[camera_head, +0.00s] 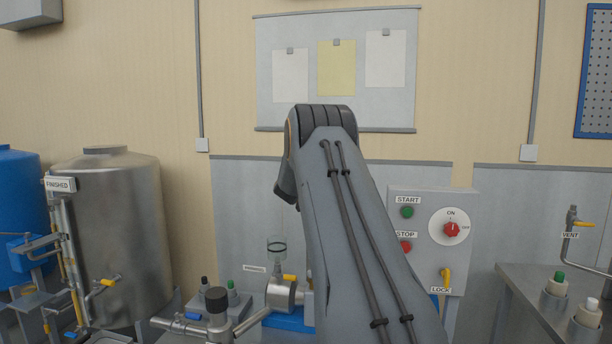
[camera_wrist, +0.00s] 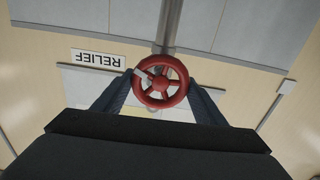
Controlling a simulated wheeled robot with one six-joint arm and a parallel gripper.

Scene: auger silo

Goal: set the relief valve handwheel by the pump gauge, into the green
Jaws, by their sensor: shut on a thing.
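The red relief valve handwheel (camera_wrist: 160,104) shows in the wrist view, on a grey pipe stem. My gripper (camera_wrist: 160,92) has its two dark fingers on either side of the wheel's rim and is shut on it. A RELIEF label (camera_wrist: 97,59), upside down in this view, is beside the wheel. In the head view my arm blocks the area where the handwheel and my gripper would be. I cannot make out the pump gauge's dial or its green band in either view.
A control panel (camera_head: 432,240) with START and STOP buttons, a red knob and a yellow LOCK lever stands right of my arm. A steel tank (camera_head: 110,225) marked FINISHED stands left. Pump piping (camera_head: 283,294) with a sight glass (camera_head: 277,248) is low centre. A bench (camera_head: 520,285) is at right.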

